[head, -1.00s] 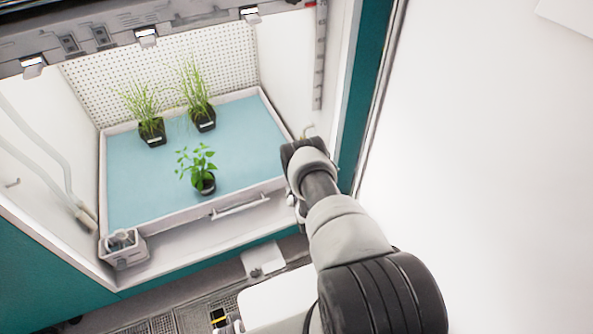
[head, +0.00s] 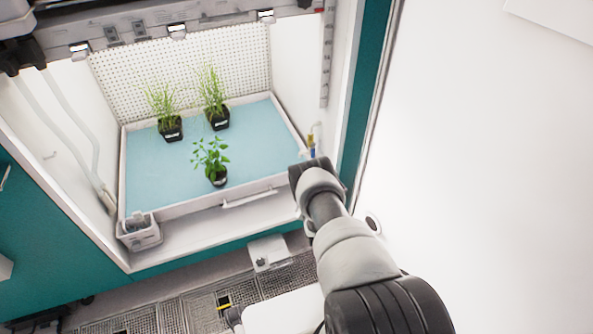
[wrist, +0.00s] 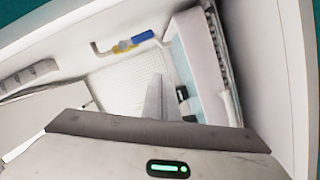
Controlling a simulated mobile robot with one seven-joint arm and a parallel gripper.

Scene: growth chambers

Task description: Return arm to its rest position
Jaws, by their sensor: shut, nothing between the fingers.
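My arm (head: 352,255) reaches up from the lower right in the head view. Its end stands at the front right corner of the open growth chamber, beside the blue-lined tray (head: 150,180). The arm's end hides the fingers in the head view. In the wrist view my gripper (wrist: 160,88) shows as one narrow grey shape, its fingers together and holding nothing. It points into the chamber, and the white perforated back panel (wrist: 112,90) shows beyond it.
Two grassy pots (head: 171,128) (head: 218,118) and a leafy pot (head: 217,178) stand on the tray. A yellow and blue valve (wrist: 130,42) is on the chamber wall. Floor grating (head: 195,308) lies below.

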